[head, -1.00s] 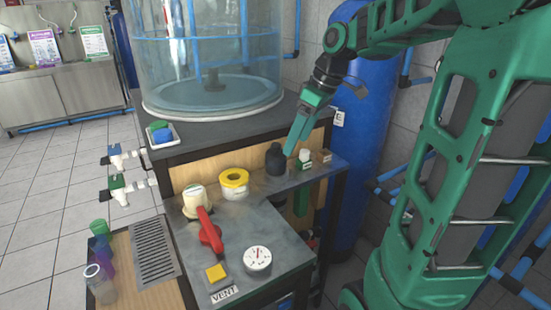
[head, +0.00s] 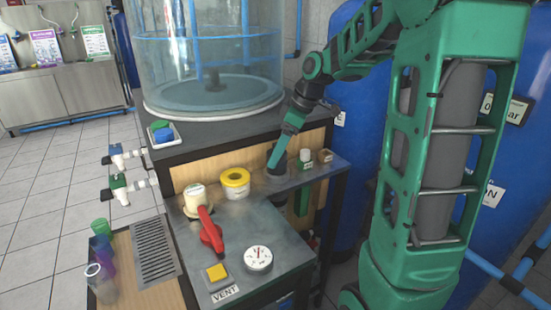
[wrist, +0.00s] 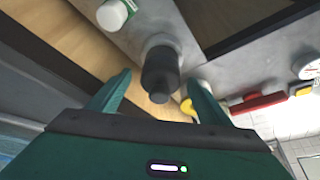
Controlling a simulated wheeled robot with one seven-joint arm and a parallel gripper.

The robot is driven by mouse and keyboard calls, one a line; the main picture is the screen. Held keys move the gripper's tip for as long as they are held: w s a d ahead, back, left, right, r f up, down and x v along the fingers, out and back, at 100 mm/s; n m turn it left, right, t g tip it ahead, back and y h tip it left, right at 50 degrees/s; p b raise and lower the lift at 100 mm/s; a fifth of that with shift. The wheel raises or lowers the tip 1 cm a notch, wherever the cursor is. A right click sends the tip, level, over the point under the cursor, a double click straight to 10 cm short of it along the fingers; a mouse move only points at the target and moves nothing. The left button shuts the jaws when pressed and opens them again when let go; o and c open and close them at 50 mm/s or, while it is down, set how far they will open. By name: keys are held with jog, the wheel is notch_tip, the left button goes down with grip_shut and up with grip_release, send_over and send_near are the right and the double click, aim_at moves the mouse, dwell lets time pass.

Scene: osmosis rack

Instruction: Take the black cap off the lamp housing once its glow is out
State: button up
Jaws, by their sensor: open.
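The black cap (wrist: 160,72) is a dark stepped cylinder with a narrower knob at its near end, standing on the grey shelf. In the wrist view it lies between the two green fingers of my gripper (wrist: 161,78), which are open with a gap showing on both sides. In the head view my gripper (head: 273,166) reaches down over the cap's spot and hides most of it. I cannot make out the lamp housing apart from the cap, and no glow shows on it.
A yellow-lidded jar (head: 235,184) stands to the left. A red lever (head: 210,233) and a gauge (head: 258,258) are on the front bench.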

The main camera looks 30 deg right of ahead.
jog(key=shift+x, duration=1.1)
jog(key=c, duration=1.1)
